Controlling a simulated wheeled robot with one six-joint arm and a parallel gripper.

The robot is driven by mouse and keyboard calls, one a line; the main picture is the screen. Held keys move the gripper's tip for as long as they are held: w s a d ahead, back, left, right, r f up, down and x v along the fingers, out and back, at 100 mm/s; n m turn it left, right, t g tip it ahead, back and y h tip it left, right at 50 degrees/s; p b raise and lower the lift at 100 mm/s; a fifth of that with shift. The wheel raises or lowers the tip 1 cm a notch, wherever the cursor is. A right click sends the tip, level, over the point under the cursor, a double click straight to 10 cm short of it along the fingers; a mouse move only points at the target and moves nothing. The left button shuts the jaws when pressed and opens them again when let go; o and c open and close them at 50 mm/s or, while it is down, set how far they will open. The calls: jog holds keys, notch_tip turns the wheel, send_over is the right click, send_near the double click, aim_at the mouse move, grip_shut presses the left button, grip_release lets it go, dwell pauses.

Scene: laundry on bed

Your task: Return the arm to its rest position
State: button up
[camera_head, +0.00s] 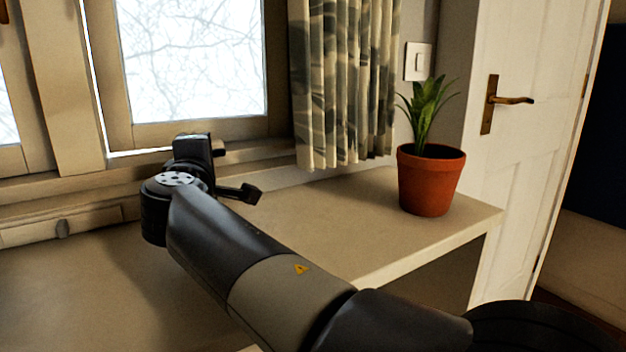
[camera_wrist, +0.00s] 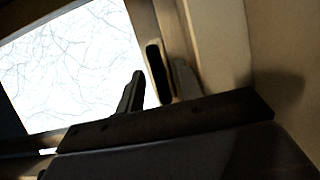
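My arm (camera_head: 235,240) reaches from the lower right of the head view toward the window, over a pale counter. My gripper (camera_head: 246,193) is at its far end, beside the window sill, with its finger part pointing right. In the wrist view, the two fingers of my gripper (camera_wrist: 158,85) stand apart with a gap between them. Nothing shows held between them. A dark slot-like shape shows behind the gap; I cannot tell what it is.
The pale counter (camera_head: 330,222) ends in a front edge at right. A potted plant (camera_head: 430,182) stands near its right end. The window (camera_head: 195,60), a patterned curtain (camera_head: 345,85) and the sill are close behind my gripper. A white door (camera_head: 520,150) is at right.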

jog(key=shift+w+a+f, duration=0.1)
jog(key=shift+w, duration=0.95)
jog(key=shift+s+r+m+p, duration=0.15)
jog(key=shift+r+m+p, duration=0.3)
jog(key=shift+p, duration=0.3)
jog(key=shift+s+m+g+p, duration=0.1)
jog(key=shift+m+g+p, duration=0.3)
jog(key=shift+m+p, duration=0.15)
jog(key=m+g+p, duration=0.1)
jog(key=m+p, duration=0.1)
jog(key=shift+f+m, duration=0.1)
jog(key=shift+m, duration=0.2)
jog(key=shift+f+m+g+y+p, duration=0.25)
jog(key=shift+m+g+y+p, duration=0.25)
jog(key=shift+m+p, duration=0.4)
